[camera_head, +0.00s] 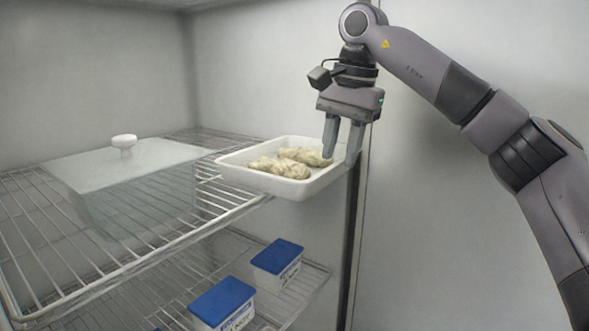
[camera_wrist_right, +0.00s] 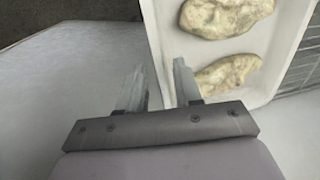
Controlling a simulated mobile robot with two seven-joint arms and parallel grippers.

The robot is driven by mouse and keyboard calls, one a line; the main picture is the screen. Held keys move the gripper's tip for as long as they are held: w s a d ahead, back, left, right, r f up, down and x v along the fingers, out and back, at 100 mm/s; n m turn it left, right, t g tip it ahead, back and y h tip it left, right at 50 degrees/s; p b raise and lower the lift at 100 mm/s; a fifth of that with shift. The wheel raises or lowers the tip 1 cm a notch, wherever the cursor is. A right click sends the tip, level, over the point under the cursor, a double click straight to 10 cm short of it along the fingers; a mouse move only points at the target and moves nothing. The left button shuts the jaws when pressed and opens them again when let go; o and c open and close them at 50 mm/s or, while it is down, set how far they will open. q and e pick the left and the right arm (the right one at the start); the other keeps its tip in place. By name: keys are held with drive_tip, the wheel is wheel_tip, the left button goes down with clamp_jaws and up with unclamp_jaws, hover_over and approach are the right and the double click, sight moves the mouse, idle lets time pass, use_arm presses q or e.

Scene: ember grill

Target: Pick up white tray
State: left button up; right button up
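The white tray (camera_head: 232,173) sits at the right end of the upper wire shelf, and its near right part seems to reach past the shelf edge. Two pale, lumpy pieces of food (camera_head: 290,163) lie in it. My right gripper (camera_head: 339,160) points down at the tray's right end with its fingers apart. In the right wrist view, the tray's side wall (camera_wrist_right: 157,35) runs between the fingers, one finger outside and one inside. A gap shows between the fingers, so the gripper is open around the wall. My left gripper is not in view.
A translucent lidded container with a white knob (camera_head: 124,142) stands on the upper shelf (camera_head: 40,240), left of the tray. Blue-lidded boxes (camera_head: 277,256) stand on the lower shelf. A dark vertical post (camera_head: 352,230) stands just right of the shelves, below my gripper.

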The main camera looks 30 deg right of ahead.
sight(336, 164)
drive_tip(key=shift+w+a+f, duration=0.1)
drive_tip(key=shift+w+f, duration=0.1)
drive_tip(key=shift+f, duration=0.7)
drive_tip(key=shift+w+a+f, duration=0.1)
drive_tip(key=shift+w+f, duration=0.1)
drive_tip(key=shift+f, duration=0.65)
clamp_jaws()
drive_tip(key=shift+r, duration=0.1)
drive_tip(key=shift+r, duration=4.95)
